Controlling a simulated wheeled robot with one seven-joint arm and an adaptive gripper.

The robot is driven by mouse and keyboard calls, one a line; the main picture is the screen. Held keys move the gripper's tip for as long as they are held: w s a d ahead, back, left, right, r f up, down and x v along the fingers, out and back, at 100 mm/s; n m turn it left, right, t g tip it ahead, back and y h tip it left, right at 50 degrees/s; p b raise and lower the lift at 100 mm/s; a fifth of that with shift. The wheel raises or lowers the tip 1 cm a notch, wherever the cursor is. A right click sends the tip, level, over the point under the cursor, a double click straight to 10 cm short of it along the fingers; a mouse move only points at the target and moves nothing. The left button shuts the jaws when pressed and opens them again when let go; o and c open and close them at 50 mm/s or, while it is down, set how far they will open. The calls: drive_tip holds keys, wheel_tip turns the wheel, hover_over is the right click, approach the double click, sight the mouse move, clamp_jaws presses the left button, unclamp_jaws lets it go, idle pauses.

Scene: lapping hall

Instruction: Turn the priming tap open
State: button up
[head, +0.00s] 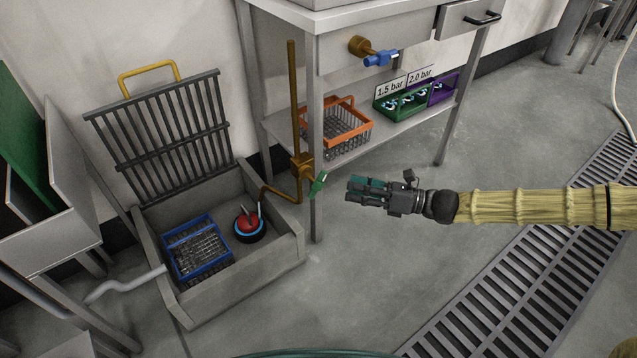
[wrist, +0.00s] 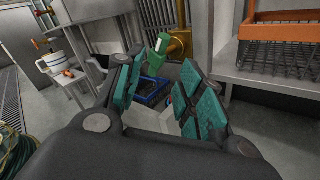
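A tap with a green lever (head: 319,183) sits on a brass valve body (head: 302,164) on a vertical brass pipe, beside the front leg of the steel bench. The lever stands out from the valve at a slant. My gripper (head: 349,190) is a short way right of the lever, pointing toward it and apart from it. In the wrist view the green lever (wrist: 157,54) shows beyond the gap between my fingertips (wrist: 160,72), with the brass valve (wrist: 179,46) just right of it. My fingers are apart with nothing between them.
A sink (head: 285,255) below the valve holds a blue basket (head: 171,270) and a red round device (head: 249,224). A blue-handled tap (head: 379,58) is on the bench front. The shelf holds an orange basket (head: 360,123) and a green crate (head: 392,110). Floor around my gripper is clear.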

sight(319, 182)
drive_tip(key=shift+b+x, duration=2.2)
drive_tip(key=shift+x, duration=3.05)
drive_tip(key=shift+s+f, duration=0.1)
clamp_jaws()
